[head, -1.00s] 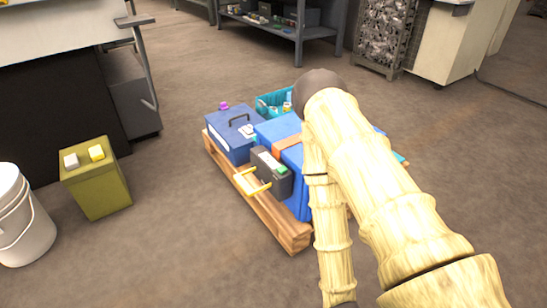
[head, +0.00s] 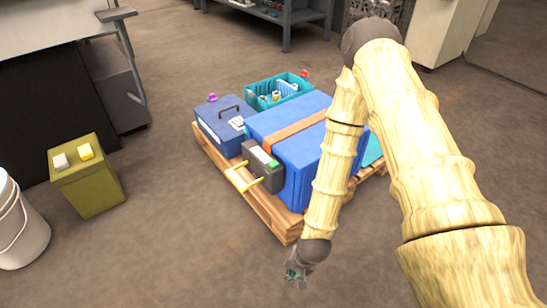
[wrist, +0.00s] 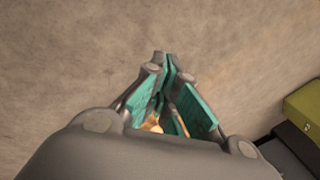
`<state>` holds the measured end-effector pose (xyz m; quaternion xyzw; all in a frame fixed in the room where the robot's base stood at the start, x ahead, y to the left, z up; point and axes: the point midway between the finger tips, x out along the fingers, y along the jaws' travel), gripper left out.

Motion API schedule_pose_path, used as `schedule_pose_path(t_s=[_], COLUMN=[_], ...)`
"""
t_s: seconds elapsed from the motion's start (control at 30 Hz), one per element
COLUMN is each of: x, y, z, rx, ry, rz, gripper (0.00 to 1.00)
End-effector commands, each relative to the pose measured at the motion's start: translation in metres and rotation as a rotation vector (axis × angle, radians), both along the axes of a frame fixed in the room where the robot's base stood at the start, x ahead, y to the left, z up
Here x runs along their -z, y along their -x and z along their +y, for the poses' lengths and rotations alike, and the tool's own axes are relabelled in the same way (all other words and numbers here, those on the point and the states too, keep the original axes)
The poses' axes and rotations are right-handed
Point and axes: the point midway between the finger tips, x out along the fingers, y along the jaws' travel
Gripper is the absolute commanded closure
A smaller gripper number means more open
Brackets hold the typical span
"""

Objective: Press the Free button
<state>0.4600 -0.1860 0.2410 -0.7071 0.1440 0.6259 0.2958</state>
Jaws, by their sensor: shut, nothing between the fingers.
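The pictures do not show which button is Free, as no label is readable. A dark control box (head: 262,166) with a green patch (head: 272,163) and yellow bars is on the side of a blue case on the pallet. My gripper (head: 296,280) hangs low in front of the pallet, apart from both boxes. In the wrist view its teal-padded fingers (wrist: 166,75) are shut and empty, over bare floor.
The wooden pallet (head: 265,211) carries a strapped blue case (head: 312,170), a dark blue toolbox (head: 222,122) and a teal crate (head: 297,84). A white bucket (head: 20,228) stands at far left. The floor between the olive box and pallet is clear.

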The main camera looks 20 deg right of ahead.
Motion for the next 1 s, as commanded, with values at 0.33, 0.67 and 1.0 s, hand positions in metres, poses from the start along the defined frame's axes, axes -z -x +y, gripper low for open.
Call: schedule_pose_path(t_s=[0.33, 0.67, 1.0], x=[-0.111, -0.23, -0.295], y=[-0.156, -0.273, -0.323], z=[0.008, -0.014, -0.034], rx=[0.506, 0.87, 1.037], ry=[-0.274, -0.548, -0.701], rz=[-0.084, -0.117, -0.113], gripper=[1.0, 1.0, 1.0])
